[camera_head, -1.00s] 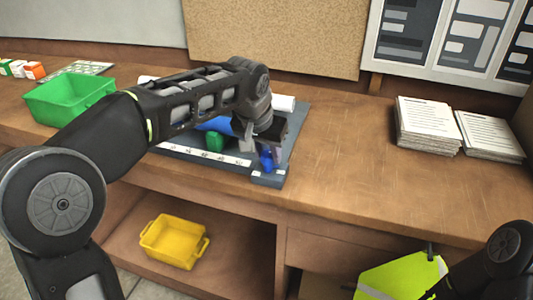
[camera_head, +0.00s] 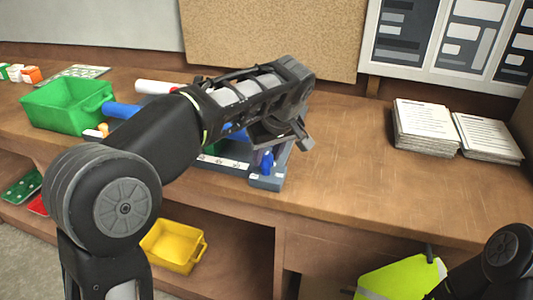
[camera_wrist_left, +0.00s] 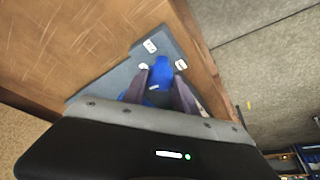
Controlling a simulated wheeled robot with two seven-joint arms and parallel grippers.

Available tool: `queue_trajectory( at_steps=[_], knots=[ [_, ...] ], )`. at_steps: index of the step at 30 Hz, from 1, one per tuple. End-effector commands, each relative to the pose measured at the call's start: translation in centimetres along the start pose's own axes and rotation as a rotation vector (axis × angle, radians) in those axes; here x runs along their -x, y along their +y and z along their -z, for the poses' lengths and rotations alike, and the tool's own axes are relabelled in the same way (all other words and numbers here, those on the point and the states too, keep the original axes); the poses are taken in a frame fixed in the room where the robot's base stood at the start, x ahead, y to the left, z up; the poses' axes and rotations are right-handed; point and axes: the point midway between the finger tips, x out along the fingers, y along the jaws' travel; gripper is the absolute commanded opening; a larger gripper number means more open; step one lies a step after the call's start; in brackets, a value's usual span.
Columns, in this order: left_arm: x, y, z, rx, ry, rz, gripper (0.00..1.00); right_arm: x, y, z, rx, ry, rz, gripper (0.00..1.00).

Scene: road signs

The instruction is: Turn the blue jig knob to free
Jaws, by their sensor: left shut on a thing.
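The blue knob (camera_head: 267,162) stands at the front right corner of the grey jig board (camera_head: 266,183) on the bench. In the left wrist view the knob (camera_wrist_left: 161,70) shows between the two dark fingers of my left gripper (camera_wrist_left: 159,88), which is shut on it. White labels lie on the board around it, but their words are too small to read. In the head view the left gripper (camera_head: 270,149) is partly hidden by its own wrist. Only part of my right arm shows at the lower right; its gripper is not visible.
A green bin (camera_head: 66,104) stands at the left of the bench. A white roll (camera_head: 157,87) and a blue cylinder (camera_head: 122,110) lie near the board. Paper stacks (camera_head: 425,130) are at the right. A yellow bin (camera_head: 172,247) is on the shelf below. The bench right of the board is clear.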

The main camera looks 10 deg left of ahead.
Motion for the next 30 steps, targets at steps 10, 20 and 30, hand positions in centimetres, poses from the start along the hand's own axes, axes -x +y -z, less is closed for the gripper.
queue_trajectory(
  at_steps=[10,20,30],
  knots=[
    [-0.01,0.04,-0.01,0.059,-0.001,0.024,0.00,0.09,-0.03,-0.01,0.000,0.000,0.000,0.00],
    [-0.03,0.03,-0.03,0.060,-0.002,0.024,0.37,0.08,-0.03,-0.01,0.000,0.000,0.000,0.00],
    [-0.02,0.03,-0.02,0.058,-0.001,0.024,0.55,0.08,-0.03,0.00,0.000,0.000,0.000,0.00]
  ],
)
